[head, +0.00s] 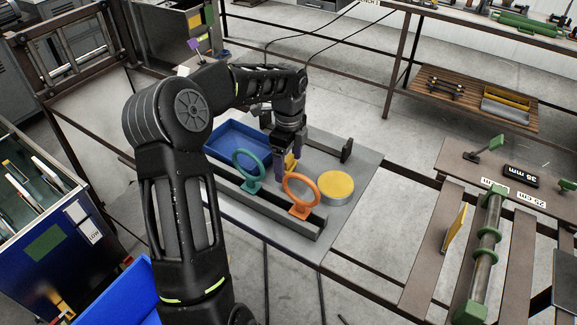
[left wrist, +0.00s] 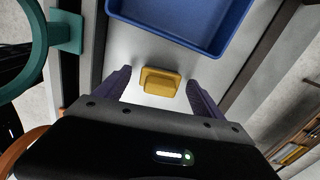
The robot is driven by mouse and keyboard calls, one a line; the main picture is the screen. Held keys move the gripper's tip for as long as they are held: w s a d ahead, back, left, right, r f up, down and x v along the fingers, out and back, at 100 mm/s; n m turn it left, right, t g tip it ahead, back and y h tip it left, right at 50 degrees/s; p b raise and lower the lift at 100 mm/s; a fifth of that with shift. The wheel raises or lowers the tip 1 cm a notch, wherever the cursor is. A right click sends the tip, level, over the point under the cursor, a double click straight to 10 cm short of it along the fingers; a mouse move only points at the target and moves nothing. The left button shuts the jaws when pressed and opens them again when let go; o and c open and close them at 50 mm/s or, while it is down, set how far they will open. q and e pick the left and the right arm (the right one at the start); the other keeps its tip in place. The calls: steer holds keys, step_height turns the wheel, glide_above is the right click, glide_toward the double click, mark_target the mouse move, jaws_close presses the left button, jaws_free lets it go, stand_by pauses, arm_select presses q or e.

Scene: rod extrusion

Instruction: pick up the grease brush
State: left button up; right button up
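A small yellow block-shaped thing (head: 290,163), which may be the grease brush, is on the grey work plate (head: 361,190). It is partly hidden by my left gripper (head: 291,178) in the head view. In the left wrist view the yellow thing (left wrist: 158,83) lies between the two purple fingers of my left gripper (left wrist: 160,92). The fingers are apart, with a gap on each side of it. I cannot make out bristles or a handle. My right gripper is not in view.
A blue tray (head: 238,146) lies beyond the gripper. A teal ring (head: 236,160) and an orange ring (head: 287,186) stand upright by a dark rail (head: 265,207). A round tin with a yellow top (head: 336,185) is to the right. A slatted bench with a green-ended rod (head: 486,255) is farther right.

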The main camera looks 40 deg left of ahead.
mark_target(289, 157)
arm_select(q)
steer(key=c, duration=1.4)
steer(key=shift+r, duration=0.15)
steer(key=shift+c, duration=0.2)
steer(key=shift+r, duration=0.25)
step_height(289, 157, up, 9)
steer(key=shift+r+b, duration=0.15)
steer(key=shift+b, duration=0.35)
